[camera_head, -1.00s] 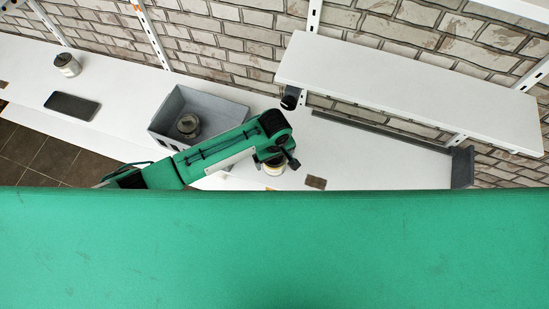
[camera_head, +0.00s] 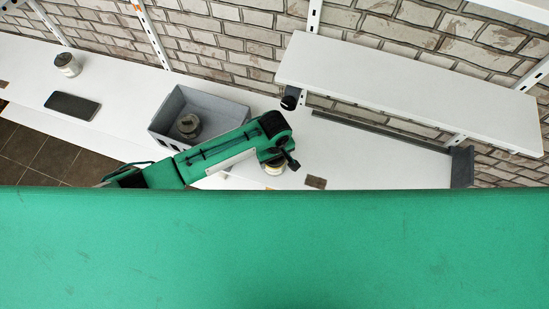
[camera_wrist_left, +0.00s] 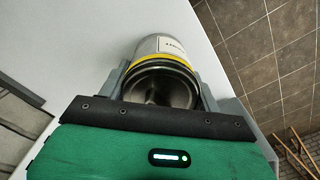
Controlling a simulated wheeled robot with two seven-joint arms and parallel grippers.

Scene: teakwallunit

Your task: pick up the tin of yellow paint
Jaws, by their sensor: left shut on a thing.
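The tin with a yellow band (camera_wrist_left: 165,60) sits between the grey fingers of my left gripper (camera_wrist_left: 162,82) in the left wrist view. The fingers are shut on its sides, and its metal end faces the camera. In the head view the same tin (camera_head: 274,169) shows partly under my left wrist, over the white counter. My left gripper (camera_head: 276,161) is mostly hidden there by the wrist. I cannot tell whether the tin touches the counter. My right gripper is not in view.
A grey open bin (camera_head: 165,137) with a tin (camera_head: 188,125) in it stands left of my wrist. Another tin (camera_head: 67,65) and a dark flat slab (camera_head: 72,106) are farther left. A white shelf (camera_head: 410,90) overhangs the counter at right. A small brown tile (camera_head: 316,182) lies nearby.

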